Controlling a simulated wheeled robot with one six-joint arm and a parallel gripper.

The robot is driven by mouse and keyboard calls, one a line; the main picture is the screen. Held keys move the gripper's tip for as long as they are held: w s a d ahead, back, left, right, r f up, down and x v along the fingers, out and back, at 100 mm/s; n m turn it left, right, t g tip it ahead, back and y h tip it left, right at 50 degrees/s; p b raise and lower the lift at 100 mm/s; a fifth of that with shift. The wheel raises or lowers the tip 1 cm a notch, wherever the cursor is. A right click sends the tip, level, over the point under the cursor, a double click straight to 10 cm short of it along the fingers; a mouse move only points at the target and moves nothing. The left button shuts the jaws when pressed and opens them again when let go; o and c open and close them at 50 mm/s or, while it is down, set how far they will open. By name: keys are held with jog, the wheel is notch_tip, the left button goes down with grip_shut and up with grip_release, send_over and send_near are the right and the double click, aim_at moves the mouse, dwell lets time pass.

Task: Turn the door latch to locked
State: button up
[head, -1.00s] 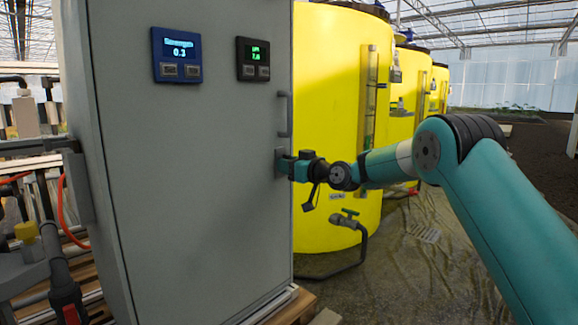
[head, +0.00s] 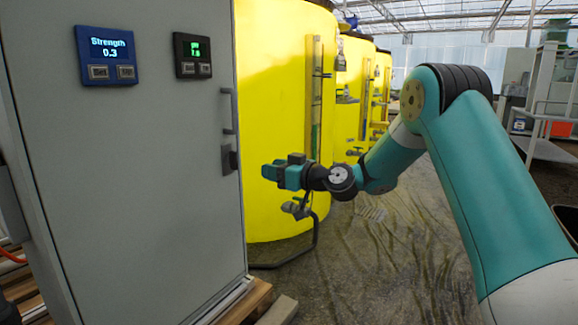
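The grey cabinet door (head: 130,180) fills the left of the head view and looks closed. Its latch (head: 230,159) is a small dark fitting on a plate at the door's right edge, just below the vertical handle (head: 228,110). The latch's exact angle is too small to tell. My gripper (head: 268,172) is to the right of the latch, apart from it, in front of the yellow tank. Its teal fingers point left towards the door edge. I cannot tell from this side whether they are apart, and nothing shows held in them.
A blue display (head: 106,55) reading Strength 0.3 and a dark display (head: 193,55) are on the door. Yellow tanks (head: 275,100) stand behind my gripper, with a valve and hose (head: 300,210) low down. The floor (head: 380,250) at the right is open. A wooden pallet (head: 250,300) lies under the cabinet.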

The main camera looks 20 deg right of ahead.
jog(key=shift+v, duration=2.15)
jog(key=s+a+r+n+g+p, duration=0.1)
jog(key=s+a+r+g+p, duration=0.3)
jog(key=s+a, duration=0.35)
jog(key=s+a+r+n+g+p, duration=0.1)
jog(key=s+a+r+g+p, duration=0.4)
jog(key=s+a, duration=0.25)
jog(key=s+r+m+g+h+p, duration=0.1)
jog(key=s+r+g+h+p, duration=0.2)
jog(key=s, duration=0.9)
jog(key=s+r+m+g+h+p, duration=0.1)
jog(key=s+g+h+p, duration=0.3)
jog(key=s, duration=0.9)
notch_tip(320, 180, up, 37)
jog(key=w+t+y+p, duration=0.1)
jog(key=p, duration=3.6)
jog(key=shift+d+p, duration=0.35)
jog(key=shift+w+f, duration=0.1)
jog(key=shift+w, duration=0.05)
